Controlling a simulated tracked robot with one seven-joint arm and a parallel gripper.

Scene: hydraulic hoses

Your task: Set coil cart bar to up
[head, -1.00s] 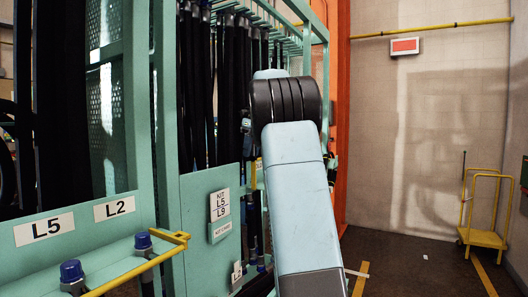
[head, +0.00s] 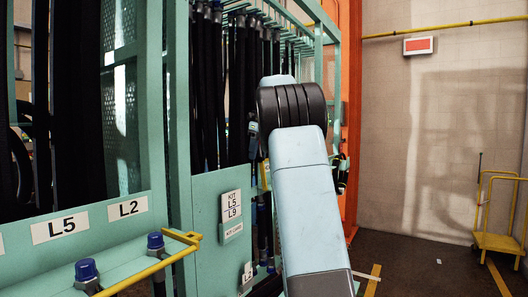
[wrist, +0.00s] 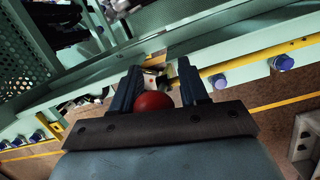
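A small yellow cart (head: 497,242) with a tubular frame stands on the floor at the far right; it may be the coil cart. A thin dark upright rod (head: 479,177) rises at its left side. I cannot tell which part is its bar. My gripper (wrist: 160,68) shows in the wrist view, its two dark fingers apart. A round red thing (wrist: 153,102) shows between the finger bases; I cannot tell what it is or whether it is gripped. In the head view my arm hides the gripper. The gripper is over by the green rack, well away from the cart.
The green hose rack (head: 205,185) fills the left, hung with black hoses (head: 207,90). A yellow rail (head: 150,268) and blue caps (head: 86,269) stick out along its front. An orange post (head: 353,120) stands behind my arm. The floor (head: 425,270) before the cart is mostly clear.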

